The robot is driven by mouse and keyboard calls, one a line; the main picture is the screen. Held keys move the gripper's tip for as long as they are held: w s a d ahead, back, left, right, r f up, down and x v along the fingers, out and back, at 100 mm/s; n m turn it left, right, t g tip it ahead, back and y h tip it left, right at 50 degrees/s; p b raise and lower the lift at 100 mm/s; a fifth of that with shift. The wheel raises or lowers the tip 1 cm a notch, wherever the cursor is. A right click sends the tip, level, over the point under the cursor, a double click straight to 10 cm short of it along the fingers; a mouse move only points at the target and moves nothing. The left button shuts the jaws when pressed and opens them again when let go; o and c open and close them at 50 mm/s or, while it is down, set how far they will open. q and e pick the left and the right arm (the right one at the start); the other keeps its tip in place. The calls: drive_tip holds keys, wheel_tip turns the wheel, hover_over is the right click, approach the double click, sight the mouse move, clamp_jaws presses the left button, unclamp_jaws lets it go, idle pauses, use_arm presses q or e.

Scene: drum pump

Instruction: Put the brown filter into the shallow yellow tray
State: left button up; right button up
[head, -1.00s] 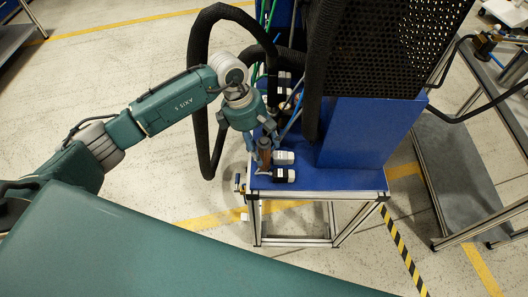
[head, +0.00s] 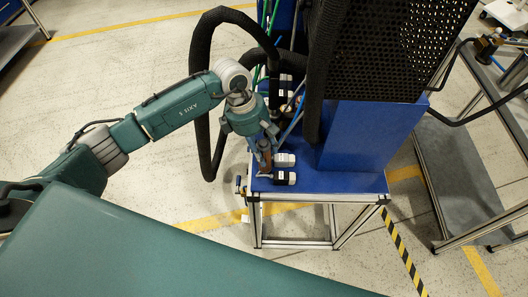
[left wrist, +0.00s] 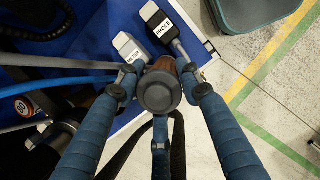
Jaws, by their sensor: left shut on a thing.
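My left gripper (head: 264,152) is shut on the brown filter (head: 266,165) at the front left of the blue bench top. In the left wrist view, the filter's brown body (left wrist: 165,64) shows behind its round dark grey end (left wrist: 160,92), between my blue fingers. The filter looks tilted in the head view. I cannot tell whether its lower end still touches the fitting below it. No shallow yellow tray shows in these frames. My right gripper is not in view.
A grey-capped unit (left wrist: 131,48) and a black one (left wrist: 164,24) stand close beside the filter. A black hose (head: 203,120) loops behind my arm. A tall blue cabinet (head: 370,130) stands to the right. A grey cart (head: 455,165) is further right.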

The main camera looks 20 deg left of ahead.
use_arm(q)
wheel_tip(320, 180, up, 20)
drive_tip(key=f+b, duration=0.1)
drive_tip(key=b, duration=0.4)
drive_tip(key=s+a+f+m+g+y, duration=0.1)
drive_tip(key=s+a+f+m, duration=0.1)
drive_tip(key=s+m, duration=0.5)
drive_tip(key=s+a+f+m+g+y, duration=0.1)
drive_tip(key=s+f+m+g+y, duration=0.1)
drive_tip(key=s+f+m, duration=0.2)
drive_tip(key=s+m, duration=0.3)
drive_tip(key=m, duration=0.5)
drive_tip(key=shift+a+f, duration=0.35)
drive_tip(key=shift+a, duration=0.05)
drive_tip(key=shift+w+d, duration=0.1)
